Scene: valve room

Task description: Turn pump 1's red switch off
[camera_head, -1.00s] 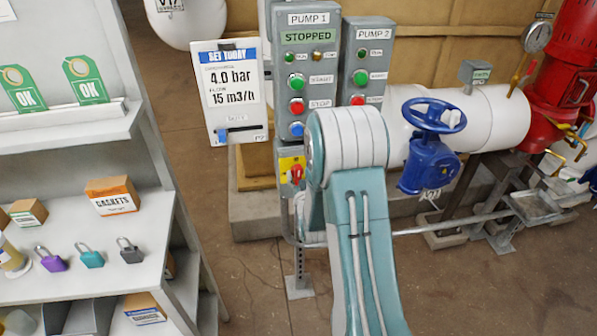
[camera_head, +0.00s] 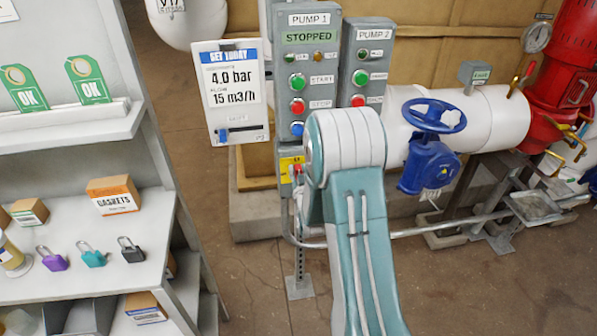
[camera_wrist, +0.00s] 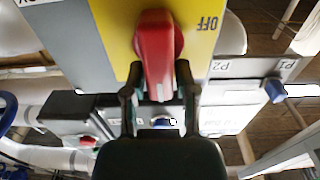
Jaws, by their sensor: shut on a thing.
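Pump 1's red switch (camera_wrist: 157,48) sits on a yellow plate (camera_wrist: 110,22) in the wrist view. Its handle points along the picture's vertical, and the upside-down word OFF is on the plate to its right. My gripper (camera_wrist: 157,80) has one finger on each side of the handle's lower end and is shut on it. In the head view the yellow plate (camera_head: 289,162) shows below the pump 1 panel (camera_head: 308,70), with the switch mostly hidden by my arm and gripper. The panel's display reads STOPPED.
The pump 2 panel (camera_head: 365,60) stands to the right, and a SET TODAY board (camera_head: 232,90) hangs to the left. A blue valve wheel (camera_head: 433,115) is right of my arm. A shelf (camera_head: 95,240) with padlocks and a gasket box (camera_head: 113,196) stands at the left.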

